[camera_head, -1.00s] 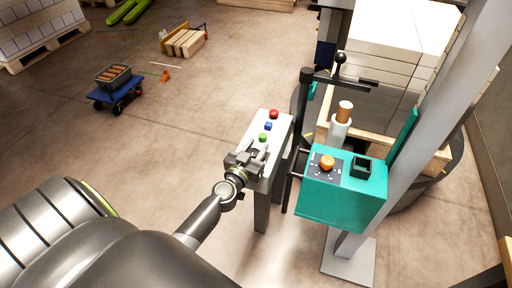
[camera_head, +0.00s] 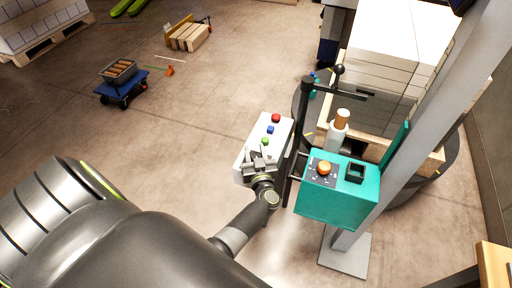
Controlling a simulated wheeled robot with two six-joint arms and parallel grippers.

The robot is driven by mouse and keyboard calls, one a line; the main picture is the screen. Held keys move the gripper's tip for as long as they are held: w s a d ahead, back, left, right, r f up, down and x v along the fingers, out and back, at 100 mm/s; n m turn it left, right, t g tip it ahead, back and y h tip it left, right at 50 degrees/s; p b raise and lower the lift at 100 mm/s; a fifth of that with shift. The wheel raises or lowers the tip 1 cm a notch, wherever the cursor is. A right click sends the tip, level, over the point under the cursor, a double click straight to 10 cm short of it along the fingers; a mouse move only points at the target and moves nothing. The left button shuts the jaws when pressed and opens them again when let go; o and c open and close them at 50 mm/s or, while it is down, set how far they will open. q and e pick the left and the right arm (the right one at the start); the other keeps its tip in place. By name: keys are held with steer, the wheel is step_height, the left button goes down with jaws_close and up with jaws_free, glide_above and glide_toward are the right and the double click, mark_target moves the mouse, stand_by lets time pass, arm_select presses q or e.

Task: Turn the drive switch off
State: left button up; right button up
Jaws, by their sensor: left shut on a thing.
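A pale control panel (camera_head: 281,134) on a post stands in the middle, with a red button (camera_head: 276,118), a blue button (camera_head: 270,129) and a green button (camera_head: 265,141) in a row. My left gripper (camera_head: 261,160) is at the panel's near end, just below the green button. It is shut on a small part there, which I take to be the drive switch; the fingers hide it, so its position cannot be read. My right gripper is not in view.
Right of the panel is a teal box (camera_head: 337,207) with an orange knob (camera_head: 324,168) and a black square socket. A grey column (camera_head: 430,110) and a pallet stack (camera_head: 397,45) stand behind it. A blue cart (camera_head: 123,87) is at left; the floor between is clear.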

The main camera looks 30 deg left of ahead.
arm_select(q)
steer(key=shift+n+g+y, duration=0.4)
steer(key=shift+g, duration=0.1)
steer(key=o, duration=1)
steer(key=shift+s, duration=0.1)
